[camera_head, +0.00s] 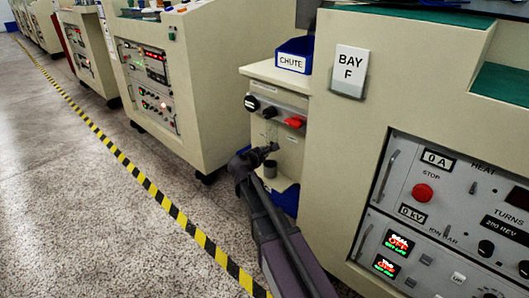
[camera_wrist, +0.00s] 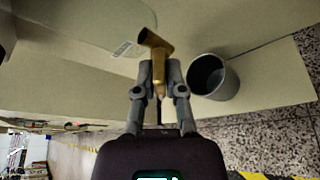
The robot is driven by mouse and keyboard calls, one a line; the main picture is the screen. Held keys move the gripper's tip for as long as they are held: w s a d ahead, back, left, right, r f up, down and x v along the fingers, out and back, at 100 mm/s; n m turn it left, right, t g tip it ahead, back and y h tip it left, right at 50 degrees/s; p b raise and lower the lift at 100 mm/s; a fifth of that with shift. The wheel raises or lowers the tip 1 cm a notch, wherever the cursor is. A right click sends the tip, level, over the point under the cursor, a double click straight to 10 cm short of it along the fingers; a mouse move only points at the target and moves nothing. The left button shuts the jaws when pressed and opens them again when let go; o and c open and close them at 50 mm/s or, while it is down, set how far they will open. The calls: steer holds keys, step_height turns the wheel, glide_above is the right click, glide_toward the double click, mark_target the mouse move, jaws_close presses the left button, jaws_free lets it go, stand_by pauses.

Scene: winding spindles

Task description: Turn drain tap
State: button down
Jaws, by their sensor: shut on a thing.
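The drain tap (camera_wrist: 155,43) is a brass-coloured fitting with a crosspiece, standing out from a beige panel in the wrist view. My gripper (camera_wrist: 158,80) is shut on the tap's stem, with one grey finger on each side. In the head view my gripper (camera_head: 262,153) is at the front of the small beige cabinet (camera_head: 283,75), below its control strip. The tap is too small and covered to make out there. A grey open cup (camera_wrist: 214,77) is just right of the fingers in the wrist view; it also shows below my gripper in the head view (camera_head: 270,170).
A blue bin labelled CHUTE (camera_head: 294,55) sits on top. The Bay F machine (camera_head: 350,140) stands close on the right. Open speckled floor with a striped line (camera_head: 150,190) lies left.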

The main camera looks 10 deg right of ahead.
steer(key=c, duration=0.7)
jaws_free()
steer(key=shift+s+d, duration=0.15)
steer(key=shift+r, duration=0.1)
